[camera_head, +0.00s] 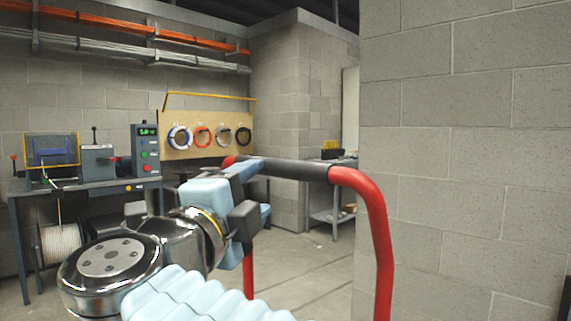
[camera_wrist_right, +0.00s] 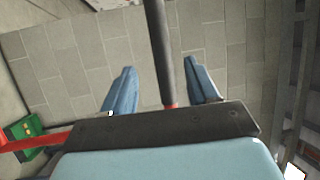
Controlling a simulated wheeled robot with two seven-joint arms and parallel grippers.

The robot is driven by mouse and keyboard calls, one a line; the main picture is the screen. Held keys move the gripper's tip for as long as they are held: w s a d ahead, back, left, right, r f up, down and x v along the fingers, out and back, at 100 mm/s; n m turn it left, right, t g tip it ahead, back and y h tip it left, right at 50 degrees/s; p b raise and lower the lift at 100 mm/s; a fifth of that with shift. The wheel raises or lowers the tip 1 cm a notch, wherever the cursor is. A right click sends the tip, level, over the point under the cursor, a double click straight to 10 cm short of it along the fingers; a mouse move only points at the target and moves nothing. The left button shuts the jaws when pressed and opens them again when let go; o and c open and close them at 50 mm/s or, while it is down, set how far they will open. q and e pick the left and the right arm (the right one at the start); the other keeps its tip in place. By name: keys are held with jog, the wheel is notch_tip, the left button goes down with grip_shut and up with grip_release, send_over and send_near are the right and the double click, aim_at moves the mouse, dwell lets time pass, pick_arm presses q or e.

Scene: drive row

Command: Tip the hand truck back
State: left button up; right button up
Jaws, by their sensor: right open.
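The hand truck shows as a red tubular frame (camera_head: 378,235) with a dark grip (camera_head: 290,168) across its top, in front of me in the head view. My right gripper (camera_head: 246,170) is at the left part of this grip. In the right wrist view, my right gripper (camera_wrist_right: 160,66) has its two blue fingers apart. The dark grip (camera_wrist_right: 160,45) runs between them, with a visible gap on both sides. The lower part of the hand truck is hidden or out of frame. My left gripper is not in view.
A grey block wall (camera_head: 470,150) stands close on the right. A workbench (camera_head: 85,187) with machines is at the left, with a cable reel (camera_head: 62,243) under it. A board with coiled cables (camera_head: 205,120) hangs behind. Open floor (camera_head: 310,265) lies beyond the handle.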

aim_at(278, 171)
jog(key=p+x, duration=0.2)
jog(key=x, duration=1)
jog(key=shift+w+d+r, duration=0.1)
jog(key=shift+w, duration=0.05)
jog(key=shift+c, duration=0.2)
grip_shut()
